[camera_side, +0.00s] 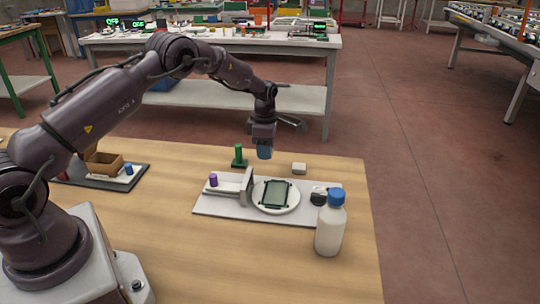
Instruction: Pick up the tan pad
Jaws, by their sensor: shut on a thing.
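My gripper (263,144) is above the table, behind the machine's round white plate, pointing down. It is shut on a blue, roughly cylindrical piece (264,153), which hangs clear of the table. A small pale beige block (299,168) lies on the wood to the right of and below my gripper, apart from it. It may be the tan pad, but its colour is too washed out to be sure. A dark-framed glass piece (275,194) lies on the round white plate (293,205) of the grey-white base (233,210).
A white bottle with a blue cap (330,228) stands at the front right. A green post (239,156) stands behind the base, and a purple cylinder (213,180) on it. A dark tray (70,182) at left holds a brown box (104,164) and a small blue cylinder (129,169).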

